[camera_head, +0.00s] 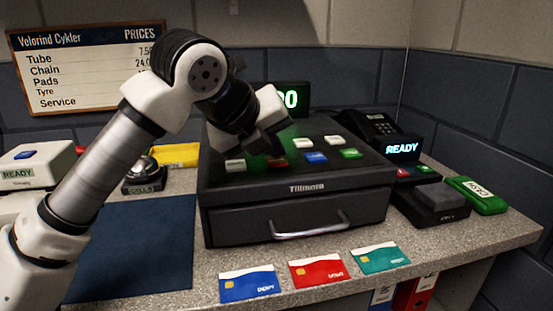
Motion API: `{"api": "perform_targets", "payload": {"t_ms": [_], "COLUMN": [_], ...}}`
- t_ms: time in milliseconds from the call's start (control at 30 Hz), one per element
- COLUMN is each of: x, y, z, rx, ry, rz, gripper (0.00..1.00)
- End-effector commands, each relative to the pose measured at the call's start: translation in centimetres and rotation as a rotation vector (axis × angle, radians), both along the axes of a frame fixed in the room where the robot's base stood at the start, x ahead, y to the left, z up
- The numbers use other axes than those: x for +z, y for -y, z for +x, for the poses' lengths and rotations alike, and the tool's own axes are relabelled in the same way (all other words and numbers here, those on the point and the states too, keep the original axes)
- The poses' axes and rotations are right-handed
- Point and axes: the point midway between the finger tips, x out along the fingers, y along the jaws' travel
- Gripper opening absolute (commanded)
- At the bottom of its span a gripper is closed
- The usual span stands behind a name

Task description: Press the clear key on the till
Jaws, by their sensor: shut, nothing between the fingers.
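The till (290,205) is a black box with a shut drawer and a silver handle, in the middle of the counter. Its sloped top carries a red key (277,162), a blue key (316,157), a green key (350,153) and several white keys, one at the left (235,165). The key labels are too small to read, so I cannot tell which is clear. My gripper (264,146) is shut and empty, over the till's top just behind the red key. I cannot tell whether it touches anything. My arm partly hides the till's green display (290,99).
Blue (247,285), red (317,273) and green (380,258) cards lie in front of the till. A card terminal reading READY (403,149) and a dark device (440,200) stand right. A dark blue mat (150,245) lies left. A white READY device (35,165) stands far left.

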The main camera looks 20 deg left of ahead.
Motion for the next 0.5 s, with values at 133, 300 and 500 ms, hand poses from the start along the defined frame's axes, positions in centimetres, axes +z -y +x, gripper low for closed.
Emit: {"api": "perform_targets", "payload": {"t_ms": [133,300,500], "x": [-0.3,-0.1,0.7], "y": [0.0,0.0,0.0], "z": [0.0,0.0,0.0], "rx": [0.000,0.000,0.000], "ry": [0.000,0.000,0.000], "rz": [0.000,0.000,0.000], "gripper": [0.00,0.00,0.00]}}
